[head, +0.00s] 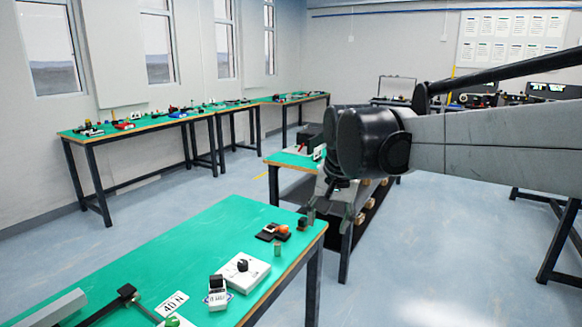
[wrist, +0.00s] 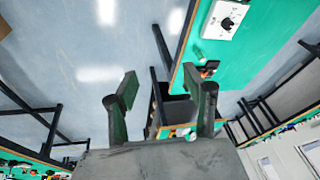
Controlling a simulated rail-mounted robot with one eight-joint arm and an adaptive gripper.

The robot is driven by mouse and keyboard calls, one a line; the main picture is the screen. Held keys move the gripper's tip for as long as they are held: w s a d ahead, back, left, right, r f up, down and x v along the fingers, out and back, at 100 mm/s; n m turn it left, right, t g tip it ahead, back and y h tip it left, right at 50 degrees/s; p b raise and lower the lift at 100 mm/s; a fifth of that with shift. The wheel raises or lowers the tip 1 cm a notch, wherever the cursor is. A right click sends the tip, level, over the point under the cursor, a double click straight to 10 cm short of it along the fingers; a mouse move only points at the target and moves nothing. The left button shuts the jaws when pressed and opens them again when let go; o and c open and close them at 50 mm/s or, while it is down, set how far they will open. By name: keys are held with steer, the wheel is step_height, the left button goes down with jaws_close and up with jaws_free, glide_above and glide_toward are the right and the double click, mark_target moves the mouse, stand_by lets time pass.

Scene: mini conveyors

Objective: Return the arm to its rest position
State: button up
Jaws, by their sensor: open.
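My arm (head: 490,142) reaches in from the right edge of the head view, with its dark rounded joint near the centre. My gripper (head: 328,221) hangs below that joint, pointing down, beside the far right corner of the near green table (head: 190,245). In the wrist view my gripper (wrist: 169,90) has its two fingers spread wide with nothing between them. The floor and table legs show beyond the fingers. Part of the gripper blends into the dark background in the head view.
The near table holds a white box with a black knob (head: 244,271), a small black-and-white device (head: 218,293), an orange-and-black item (head: 273,232), a small cylinder (head: 277,249) and a "40 N" card (head: 172,304). Another green-topped table (head: 290,159) stands behind my gripper. Open floor (head: 430,255) lies right.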

steer(key=s+d+f+n+t, duration=0.1)
steer(key=s+d+f, duration=0.1)
steer(key=s+d, duration=0.2)
steer(key=s+d+f+n+t, duration=0.1)
steer(key=s+d+f, duration=0.2)
steer(key=s, duration=0.8)
steer(key=s+d+f+t, duration=0.1)
steer(key=s+d+f, duration=0.2)
steer(key=s, duration=0.5)
steer(key=shift+d+f+n+h+p, duration=0.15)
steer(key=shift+d+n+h+p, duration=0.25)
steer(key=shift+d, duration=0.5)
